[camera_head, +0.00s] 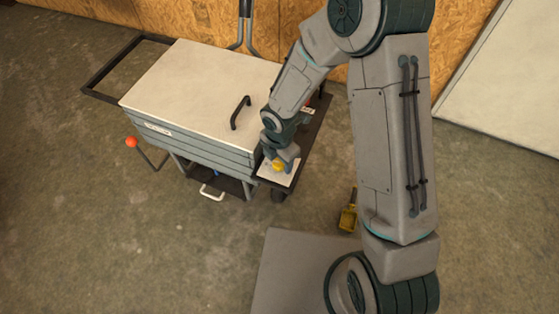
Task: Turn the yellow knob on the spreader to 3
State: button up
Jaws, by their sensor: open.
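The spreader (195,84) is a grey box with a pale lid and a black lid handle, standing by the wooden wall. At its right front corner a white dial plate (266,176) lies on a dark ledge. The yellow knob (278,166) shows on this plate as a small patch. My gripper (281,164) is open, pointing down at the knob, with its fingers around or just above it. Contact cannot be told. The knob's pointer and the numbers on the plate are too small or hidden to read.
A lever with a red ball (131,142) sticks out at the spreader's left front. A white handle (211,193) is low in front. A yellow object (348,212) is on the floor beside my arm. The floor at front left is clear.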

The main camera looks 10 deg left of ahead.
jog(key=shift+f, duration=0.25)
jog(key=c, duration=1)
